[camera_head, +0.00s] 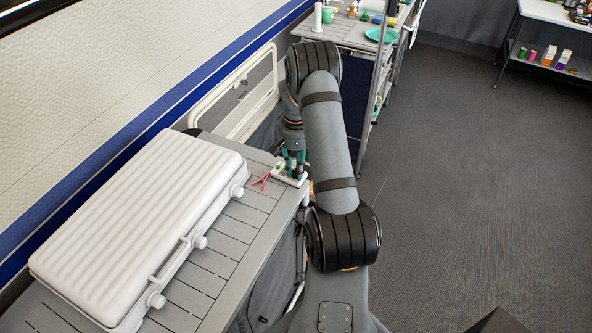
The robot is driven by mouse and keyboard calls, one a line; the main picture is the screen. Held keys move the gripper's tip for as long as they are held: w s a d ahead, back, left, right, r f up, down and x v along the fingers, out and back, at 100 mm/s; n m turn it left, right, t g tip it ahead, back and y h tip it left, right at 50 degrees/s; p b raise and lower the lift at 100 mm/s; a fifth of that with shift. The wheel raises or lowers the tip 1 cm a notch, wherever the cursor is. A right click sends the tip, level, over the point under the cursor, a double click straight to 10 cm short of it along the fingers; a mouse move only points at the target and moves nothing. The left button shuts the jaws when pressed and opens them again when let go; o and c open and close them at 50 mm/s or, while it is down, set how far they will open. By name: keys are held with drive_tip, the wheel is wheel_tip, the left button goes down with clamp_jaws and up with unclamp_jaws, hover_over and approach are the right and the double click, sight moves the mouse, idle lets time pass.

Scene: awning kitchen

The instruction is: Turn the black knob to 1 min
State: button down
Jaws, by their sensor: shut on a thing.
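My gripper (293,168) points down over a small white device (299,183) at the far right corner of the grey slatted table. Its green-and-dark fingers are closed at the top of the device. The black knob is hidden between and behind the fingers, so its setting cannot be read. My arm comes from the lower right and bends over at the top.
A large white ribbed case (140,220) covers much of the slatted table (232,238). A small red item (261,182) lies just left of the device. A shelf unit with a green plate (381,34) stands behind.

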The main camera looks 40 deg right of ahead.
sight(296, 170)
drive_tip(key=m+b, duration=0.1)
drive_tip(key=m, duration=0.1)
drive_tip(key=m+b, duration=0.1)
drive_tip(key=b, duration=0.1)
drive_tip(key=shift+f+m, duration=0.2)
drive_tip(key=shift+m, duration=0.2)
drive_tip(key=shift+r+m+b, duration=0.2)
drive_tip(key=shift+m+b, duration=1.5)
drive_tip(key=shift+m, duration=0.4)
drive_tip(key=c, duration=1.6)
unclamp_jaws()
drive_tip(key=shift+c, duration=0.2)
wheel_tip(296, 170, up, 12)
